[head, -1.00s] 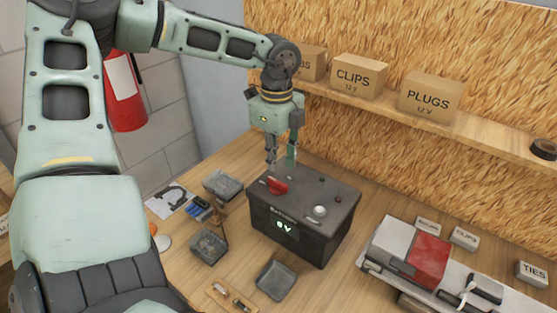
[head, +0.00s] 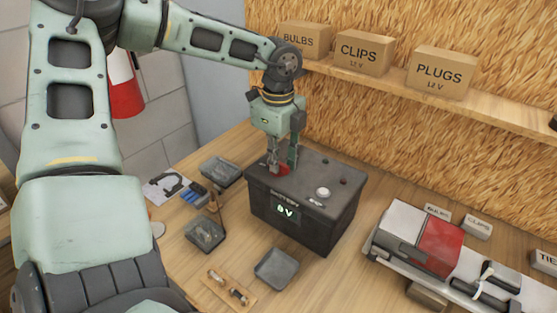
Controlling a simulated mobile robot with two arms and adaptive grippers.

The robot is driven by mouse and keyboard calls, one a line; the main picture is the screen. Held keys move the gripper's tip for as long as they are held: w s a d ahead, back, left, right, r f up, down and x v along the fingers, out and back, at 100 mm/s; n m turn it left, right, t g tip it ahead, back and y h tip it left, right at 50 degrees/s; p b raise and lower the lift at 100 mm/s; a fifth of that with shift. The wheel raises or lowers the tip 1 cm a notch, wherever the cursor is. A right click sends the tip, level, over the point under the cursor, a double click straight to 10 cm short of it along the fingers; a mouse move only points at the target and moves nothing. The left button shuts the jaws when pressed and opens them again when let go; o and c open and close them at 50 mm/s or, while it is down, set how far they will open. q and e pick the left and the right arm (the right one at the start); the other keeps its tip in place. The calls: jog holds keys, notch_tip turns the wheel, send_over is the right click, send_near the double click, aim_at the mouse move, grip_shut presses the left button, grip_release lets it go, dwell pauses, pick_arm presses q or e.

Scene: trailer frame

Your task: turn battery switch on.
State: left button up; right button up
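A white round knob (head: 323,193) sits near the front right of the box top. My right gripper is not in view.
Small grey trays (head: 276,269) stand left of and in front of the battery. A grey and red unit (head: 440,247) lies to the right. A shelf above holds boxes marked BULBS, CLIPS (head: 363,53) and PLUGS (head: 441,75).

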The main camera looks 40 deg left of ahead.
pick_arm(q)
grip_shut()
jog(key=shift+f+m+b, duration=0.15)
jog(key=shift+m+b, duration=0.4)
jog(key=shift+m, duration=0.05)
jog(key=shift+m+b, duration=0.6)
jog(key=shift+m, duration=1.4)
